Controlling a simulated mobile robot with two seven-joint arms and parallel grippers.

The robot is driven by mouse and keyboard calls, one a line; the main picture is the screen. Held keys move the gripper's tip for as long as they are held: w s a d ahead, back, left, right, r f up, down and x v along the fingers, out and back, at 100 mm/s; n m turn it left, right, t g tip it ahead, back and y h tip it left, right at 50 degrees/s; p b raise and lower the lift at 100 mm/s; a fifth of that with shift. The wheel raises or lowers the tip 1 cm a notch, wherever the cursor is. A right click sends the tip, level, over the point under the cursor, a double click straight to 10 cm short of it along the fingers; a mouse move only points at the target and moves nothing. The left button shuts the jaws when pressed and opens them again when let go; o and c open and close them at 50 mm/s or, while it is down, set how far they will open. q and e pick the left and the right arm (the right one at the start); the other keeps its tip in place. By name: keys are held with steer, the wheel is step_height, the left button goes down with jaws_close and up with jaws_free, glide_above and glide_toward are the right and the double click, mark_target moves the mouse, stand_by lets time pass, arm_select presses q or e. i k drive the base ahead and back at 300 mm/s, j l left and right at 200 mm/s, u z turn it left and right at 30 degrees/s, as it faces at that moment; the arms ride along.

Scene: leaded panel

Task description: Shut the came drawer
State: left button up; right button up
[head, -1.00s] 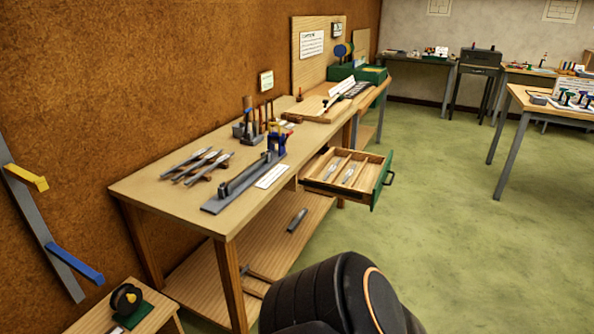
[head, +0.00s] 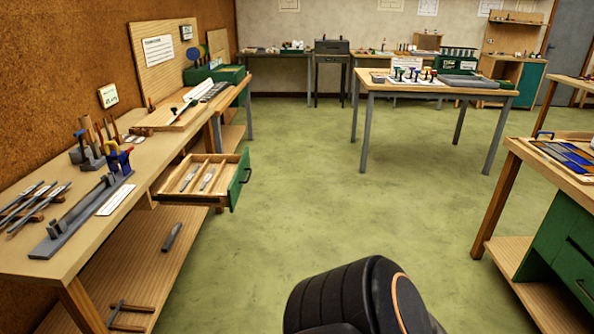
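The came drawer (head: 203,196) stands pulled out from under the long workbench (head: 150,160) at the left. It is a wooden drawer with slotted compartments, a green front (head: 240,181) and a dark handle (head: 247,176). A few pale strips lie inside it. A dark, rounded arm part of mine is at the bottom middle, well apart from the drawer. Neither of my grippers shows in the head view.
Green floor (head: 330,190) is open right of the drawer. A table (head: 440,92) with tools stands at the back. Another bench (head: 560,170) with green drawers is at the right. A dark bar (head: 172,237) lies on the workbench's lower shelf.

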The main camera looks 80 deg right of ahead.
mark_target(223, 189)
steer(key=z, duration=2.05)
steer(key=i+u, duration=0.1)
steer(key=u, duration=0.25)
steer(key=i+u, duration=0.1)
steer(key=u, duration=0.25)
steer(key=i+u, duration=0.1)
steer(key=u, duration=0.25)
steer(key=i+l+u, duration=0.55)
steer(key=i+l, duration=0.45)
steer(key=l, duration=0.15)
steer(key=i+l+u, duration=0.1)
steer(key=i+l, duration=0.25)
steer(key=l, duration=0.15)
